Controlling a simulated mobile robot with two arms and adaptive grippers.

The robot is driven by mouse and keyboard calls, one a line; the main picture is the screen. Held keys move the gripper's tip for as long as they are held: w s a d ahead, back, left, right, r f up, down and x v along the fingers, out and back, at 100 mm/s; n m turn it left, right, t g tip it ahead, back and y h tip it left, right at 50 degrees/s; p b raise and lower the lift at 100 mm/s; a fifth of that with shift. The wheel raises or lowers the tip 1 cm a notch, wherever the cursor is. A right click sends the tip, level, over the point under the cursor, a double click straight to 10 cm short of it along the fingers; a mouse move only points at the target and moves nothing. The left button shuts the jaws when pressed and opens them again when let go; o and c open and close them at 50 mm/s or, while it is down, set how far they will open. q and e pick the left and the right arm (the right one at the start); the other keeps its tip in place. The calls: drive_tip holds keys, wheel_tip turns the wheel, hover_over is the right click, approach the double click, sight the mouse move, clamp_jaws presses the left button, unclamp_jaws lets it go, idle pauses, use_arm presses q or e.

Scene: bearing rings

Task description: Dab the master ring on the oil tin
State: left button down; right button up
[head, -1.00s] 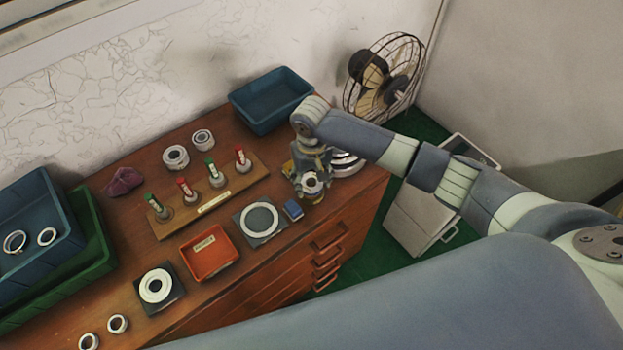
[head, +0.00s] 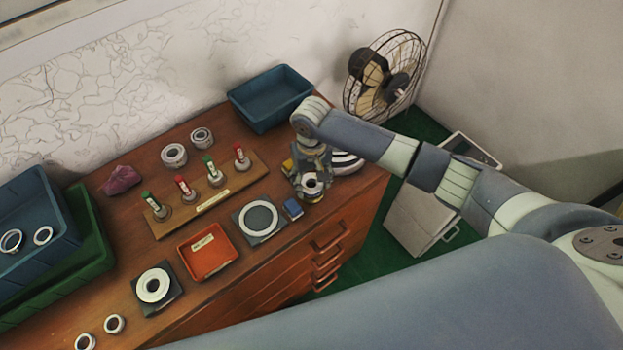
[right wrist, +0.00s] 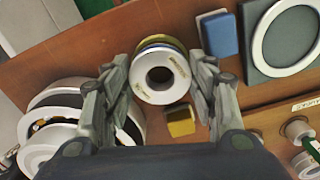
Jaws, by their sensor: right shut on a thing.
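My right gripper (head: 311,182) is at the right end of the wooden bench, pointing down. In the right wrist view its fingers (right wrist: 160,75) are shut on the sides of the master ring (right wrist: 147,88), a pale ring with a dark bore and a small label. The ring also shows between the fingers in the head view (head: 312,187). The oil tin (right wrist: 158,41) is directly under the ring, mostly hidden; only a yellow and dark rim shows. I cannot tell whether ring and tin touch. My left gripper is not in view.
A blue block (head: 293,208) and a dark plate with a pale circle (head: 259,218) lie beside the gripper. White stacked rings (head: 347,161) and a yellow block (right wrist: 181,121) are close by. An orange tray (head: 209,250), a stand of plugs (head: 212,207) and a blue bin (head: 271,97) stand farther off.

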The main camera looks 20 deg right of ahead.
drive_tip(key=shift+f, duration=0.4)
idle(0.3)
drive_tip(key=shift+s+f, duration=0.15)
idle(2.0)
drive_tip(key=shift+p, duration=0.35)
wheel_tip(320, 180, up, 7)
drive_tip(key=p, duration=0.8)
drive_tip(key=shift+w, duration=0.2)
idle(0.4)
